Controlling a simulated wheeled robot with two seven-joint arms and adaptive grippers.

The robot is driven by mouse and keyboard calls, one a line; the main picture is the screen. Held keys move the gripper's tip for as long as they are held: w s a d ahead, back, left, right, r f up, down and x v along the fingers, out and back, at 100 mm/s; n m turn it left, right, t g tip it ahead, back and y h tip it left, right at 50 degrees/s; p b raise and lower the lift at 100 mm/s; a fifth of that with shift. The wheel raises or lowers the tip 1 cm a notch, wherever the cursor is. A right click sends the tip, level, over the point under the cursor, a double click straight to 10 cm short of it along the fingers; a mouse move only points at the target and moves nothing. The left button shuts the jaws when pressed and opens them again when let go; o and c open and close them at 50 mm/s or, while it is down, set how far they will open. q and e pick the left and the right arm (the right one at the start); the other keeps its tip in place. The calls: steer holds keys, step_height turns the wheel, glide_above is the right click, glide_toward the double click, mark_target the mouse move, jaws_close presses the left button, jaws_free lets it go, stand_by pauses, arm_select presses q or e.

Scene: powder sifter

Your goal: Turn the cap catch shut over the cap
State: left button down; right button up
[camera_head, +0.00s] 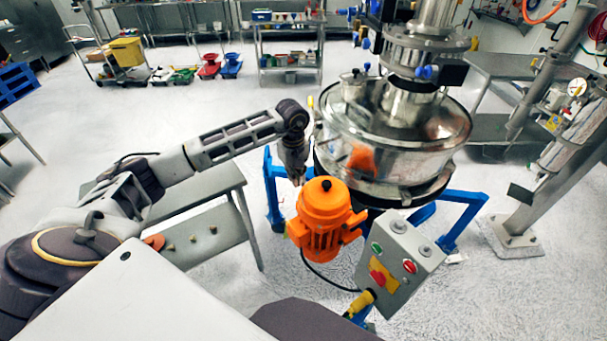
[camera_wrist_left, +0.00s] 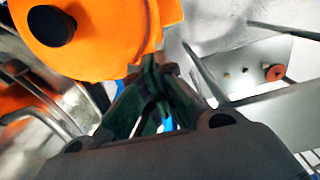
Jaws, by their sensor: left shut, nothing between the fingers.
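My left gripper (camera_head: 299,180) points down between the sifter drum and the orange motor, close beside the motor. In the left wrist view its dark fingers (camera_wrist_left: 150,68) are shut and empty, with the tips at the orange motor's lower edge; I cannot tell whether they touch it. The orange motor (camera_head: 322,218) is upright with a dark round piece on top; it also fills the upper left of the left wrist view (camera_wrist_left: 110,45). The steel sifter (camera_head: 385,152) has a small fitting (camera_head: 353,84) on its lid. I cannot clearly make out the cap or its catch. My right gripper is not in view.
A grey control box (camera_head: 398,255) stands in front of the sifter, right of the motor. Blue legs (camera_head: 273,195) hold the sifter. A grey side table (camera_head: 215,232) with small knobs lies left. Shelved carts (camera_head: 290,65) stand far behind, with open floor between.

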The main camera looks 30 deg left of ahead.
arm_select(q)
steer(key=shift+f+b, duration=0.85)
steer(key=shift+f, duration=0.2)
steer(key=shift+w+d, duration=0.1)
stand_by(0.8)
steer(key=shift+w+d, duration=0.2)
steer(key=shift+w, duration=0.05)
stand_by(0.4)
steer(key=shift+w+d, duration=0.1)
